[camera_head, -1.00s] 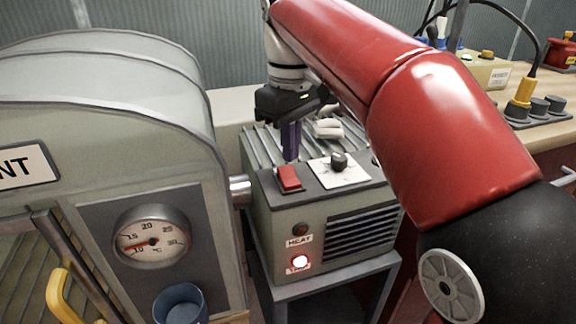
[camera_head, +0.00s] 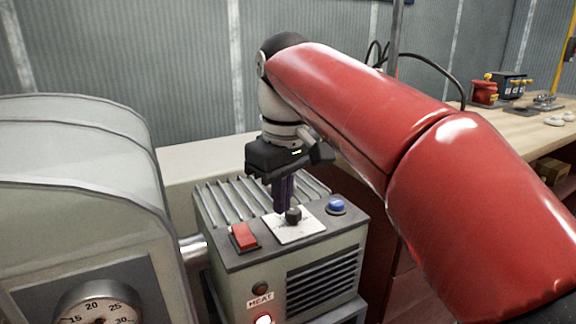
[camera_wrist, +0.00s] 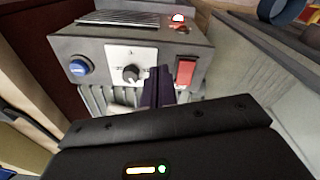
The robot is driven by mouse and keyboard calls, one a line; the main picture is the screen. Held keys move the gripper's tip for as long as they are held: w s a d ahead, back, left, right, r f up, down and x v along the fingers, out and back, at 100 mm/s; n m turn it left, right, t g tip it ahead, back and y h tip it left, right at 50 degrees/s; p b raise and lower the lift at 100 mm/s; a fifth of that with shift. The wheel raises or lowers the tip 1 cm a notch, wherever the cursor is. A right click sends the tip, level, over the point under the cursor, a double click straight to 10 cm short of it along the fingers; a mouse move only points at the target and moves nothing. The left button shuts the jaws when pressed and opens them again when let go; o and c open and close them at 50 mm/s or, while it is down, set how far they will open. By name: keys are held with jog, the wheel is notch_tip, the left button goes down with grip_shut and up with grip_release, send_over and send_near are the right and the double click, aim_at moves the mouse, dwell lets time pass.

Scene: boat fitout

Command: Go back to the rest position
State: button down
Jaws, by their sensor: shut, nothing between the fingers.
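My gripper (camera_head: 284,196) is shut and empty, pointing down over the top of the grey heater box (camera_head: 225,215). In the head view its dark purple fingers appear close behind the black knob (camera_head: 293,214) on its white plate (camera_head: 300,230). The wrist view shows the fingers (camera_wrist: 158,85) beside the knob (camera_wrist: 131,73); I cannot tell whether they touch anything. A red rocker switch (camera_head: 243,236) sits left of the knob and a blue button (camera_head: 336,206) right of it.
A rounded grey-green housing (camera_head: 75,150) with a dial gauge (camera_head: 100,305) stands at the left, joined to the heater by a metal pipe (camera_head: 192,249). A wooden bench (camera_head: 510,125) with red and blue items is at the back right. Open space shows above the heater.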

jog(key=s+d+f+m+t, duration=0.2)
jog(key=s+d+f+m, duration=0.3)
jog(key=s+d+f, duration=0.2)
jog(key=s+d+f+m+t, duration=0.2)
jog(key=s+d+f+m, duration=0.3)
jog(key=d+f, duration=0.5)
jog(key=shift+s+d+f+t+h, duration=0.3)
jog(key=shift+s+d+f+t, duration=0.1)
jog(key=shift+s+d, duration=0.8)
jog(key=shift+r, duration=0.1)
